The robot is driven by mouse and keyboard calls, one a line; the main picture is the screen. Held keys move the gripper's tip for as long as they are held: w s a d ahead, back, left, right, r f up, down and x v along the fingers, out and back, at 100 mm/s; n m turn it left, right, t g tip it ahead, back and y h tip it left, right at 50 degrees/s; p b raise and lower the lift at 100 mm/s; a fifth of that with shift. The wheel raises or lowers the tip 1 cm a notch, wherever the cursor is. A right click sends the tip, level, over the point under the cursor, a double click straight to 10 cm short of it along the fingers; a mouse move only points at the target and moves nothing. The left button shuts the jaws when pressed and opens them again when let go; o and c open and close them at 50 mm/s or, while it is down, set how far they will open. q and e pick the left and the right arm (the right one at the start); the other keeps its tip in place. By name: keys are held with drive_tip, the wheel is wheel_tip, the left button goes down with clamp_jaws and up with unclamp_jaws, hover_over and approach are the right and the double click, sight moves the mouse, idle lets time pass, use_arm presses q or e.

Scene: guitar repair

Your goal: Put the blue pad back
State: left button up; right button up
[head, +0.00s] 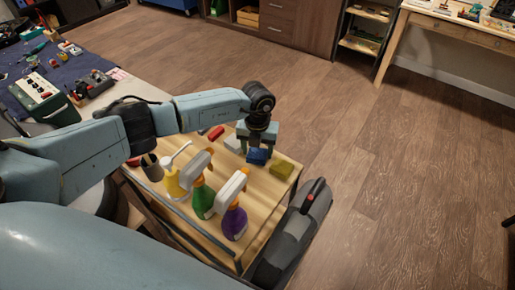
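The blue pad (258,157) is at the back part of the wooden cart top (222,228), right under my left gripper (258,143). The gripper points down, with its fingers spread about as wide as the pad. I cannot tell whether the fingers touch the pad, or whether it rests on the top or is slightly raised. A yellow-olive pad (282,169) lies to the right of the blue pad, and a whitish pad (234,144) lies to its left.
A yellow pump bottle (173,185), a green spray bottle (203,200) and a purple spray bottle (234,222) stand near the front of the cart. A red item (216,133) lies behind the whitish pad. A cluttered workbench (140,88) is at left. Open floor lies right.

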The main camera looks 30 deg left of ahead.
sight(257, 151)
use_arm(q)
drive_tip(key=shift+o, duration=1.3)
use_arm(e)
drive_tip(key=shift+a, duration=0.1)
use_arm(q)
drive_tip(key=shift+r, duration=0.1)
use_arm(e)
drive_tip(key=shift+r, duration=0.1)
use_arm(q)
drive_tip(key=shift+r, duration=0.4)
wheel_tip(257, 151, up, 11)
drive_tip(key=p, duration=0.1)
drive_tip(key=shift+r+p, duration=0.2)
drive_tip(key=shift+p, duration=0.15)
use_arm(e)
drive_tip(key=shift+a+r, duration=0.8)
drive_tip(key=shift+a, duration=0.05)
drive_tip(key=shift+d, duration=0.1)
